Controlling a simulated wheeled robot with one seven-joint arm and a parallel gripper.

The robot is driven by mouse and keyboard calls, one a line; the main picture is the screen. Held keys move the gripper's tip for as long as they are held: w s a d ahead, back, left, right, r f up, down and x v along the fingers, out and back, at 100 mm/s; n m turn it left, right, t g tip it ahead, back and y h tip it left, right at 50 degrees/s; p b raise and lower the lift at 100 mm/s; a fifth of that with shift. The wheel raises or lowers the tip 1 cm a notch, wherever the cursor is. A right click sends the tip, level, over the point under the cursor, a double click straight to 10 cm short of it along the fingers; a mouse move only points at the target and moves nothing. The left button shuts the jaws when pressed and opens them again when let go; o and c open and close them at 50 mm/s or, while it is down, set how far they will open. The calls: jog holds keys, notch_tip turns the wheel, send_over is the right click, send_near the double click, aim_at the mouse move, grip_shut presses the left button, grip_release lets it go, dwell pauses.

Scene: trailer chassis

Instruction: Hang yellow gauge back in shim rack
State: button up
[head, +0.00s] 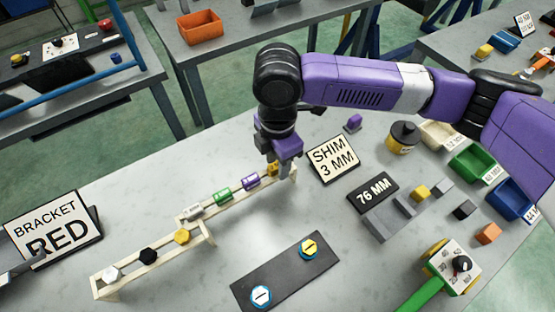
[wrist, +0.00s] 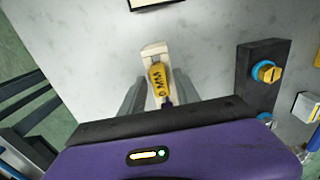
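The yellow gauge (head: 272,169) is at the right end of the pale wooden shim rack (head: 208,211), just under my gripper (head: 284,172). In the wrist view, the yellow gauge (wrist: 157,82), with dark lettering ending in MM, lies between the two grey fingers of my gripper (wrist: 159,85). The fingers stand apart, with gaps seen on both sides of the gauge. The rack's end (wrist: 154,50) shows just beyond it. Whether the gauge hangs fully on the rack is hard to tell. A purple gauge (head: 250,182), a green gauge (head: 223,196) and a grey gauge (head: 193,211) sit along the rack.
A SHIM 3 MM sign (head: 332,159) stands right of the rack. A lower wooden rack (head: 150,271) with hex pieces is at front left. A dark plate (head: 285,275) with two round knobs lies in front. Bins and blocks fill the right side.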

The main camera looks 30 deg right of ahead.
aim_at(277, 165)
jog(key=shift+r, duration=0.1)
notch_tip(277, 165, up, 13)
jog(key=shift+b, duration=0.3)
dwell(0.4)
dwell(0.5)
